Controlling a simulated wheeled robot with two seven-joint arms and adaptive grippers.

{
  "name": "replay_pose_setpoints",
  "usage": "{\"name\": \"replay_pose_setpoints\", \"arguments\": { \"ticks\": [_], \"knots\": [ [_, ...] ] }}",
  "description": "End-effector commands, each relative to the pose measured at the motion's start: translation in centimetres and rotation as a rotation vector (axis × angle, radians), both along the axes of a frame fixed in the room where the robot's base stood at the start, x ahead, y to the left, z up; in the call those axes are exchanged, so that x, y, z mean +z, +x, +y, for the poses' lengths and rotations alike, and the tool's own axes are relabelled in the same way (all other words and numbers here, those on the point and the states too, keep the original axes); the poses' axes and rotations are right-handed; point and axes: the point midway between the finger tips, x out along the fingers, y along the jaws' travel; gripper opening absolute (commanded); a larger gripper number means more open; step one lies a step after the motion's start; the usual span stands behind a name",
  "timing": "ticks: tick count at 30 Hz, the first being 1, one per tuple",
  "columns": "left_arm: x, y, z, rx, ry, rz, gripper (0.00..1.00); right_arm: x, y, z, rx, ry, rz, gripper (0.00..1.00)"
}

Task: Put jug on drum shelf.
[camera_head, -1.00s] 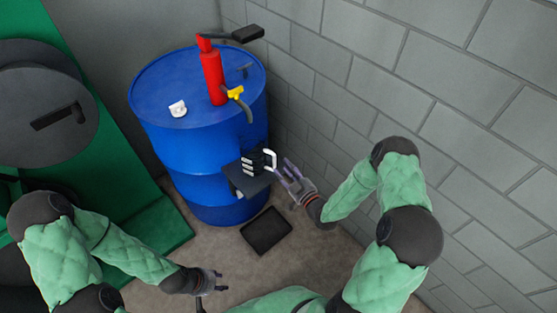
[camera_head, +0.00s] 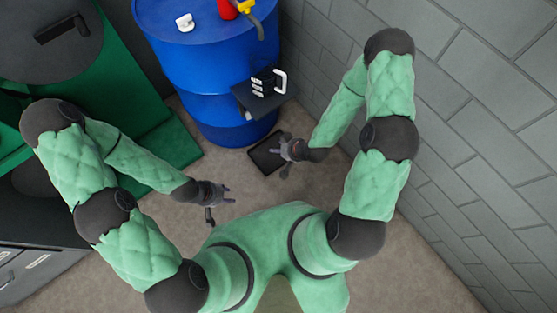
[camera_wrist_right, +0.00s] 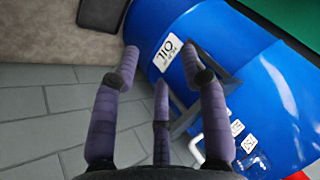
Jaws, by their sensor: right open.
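The jug (camera_head: 262,83), dark with white marks and a white handle on its right side, stands on the small dark drum shelf (camera_head: 245,99). The shelf juts from the side of the blue drum (camera_head: 200,75). My right gripper (camera_head: 285,150) is open and empty, in front of and apart from the shelf. Its spread purple fingers show in the right wrist view (camera_wrist_right: 165,75), with the drum (camera_wrist_right: 265,85) beyond them. A white bar, perhaps the handle, is partly hidden there by a finger. My left gripper (camera_head: 220,198) looks open and empty, away from the drum.
A dark flat tray (camera_head: 262,160) lies on the floor below the shelf. A grey block wall (camera_head: 470,130) bounds the right; green machinery stands left.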

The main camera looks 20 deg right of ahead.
Motion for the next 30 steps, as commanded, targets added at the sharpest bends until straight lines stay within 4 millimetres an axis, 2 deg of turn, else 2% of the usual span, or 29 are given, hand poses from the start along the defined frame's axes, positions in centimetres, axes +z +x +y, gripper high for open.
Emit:
{"name": "replay_pose_setpoints", "arguments": {
  "ticks": [1,3,6,9,13,30],
  "knots": [
    [0.0,0.0,0.0,0.0,0.0,0.0,0.4,-0.5,-2.3,1.4,0.003,0.011,0.116,0.44],
    [0.0,0.0,0.0,0.0,0.0,0.0,0.4,-0.9,-5.2,2.7,-0.009,0.02,0.258,0.44],
    [0.0,0.0,0.0,0.0,0.0,0.0,0.4,-0.9,-8.5,3.9,-0.027,0.026,0.41,0.44],
    [0.0,0.0,0.0,0.0,0.0,0.0,0.4,-0.8,-10.4,4.5,-0.039,0.029,0.494,0.44],
    [0.0,0.0,0.0,0.0,0.0,0.0,0.4,-0.7,-11.2,4.7,-0.046,0.029,0.529,0.44],
    [0.0,0.0,0.0,0.0,0.0,0.0,0.4,-0.7,-11.0,4.7,-0.046,0.029,0.523,0.44]
  ]
}}
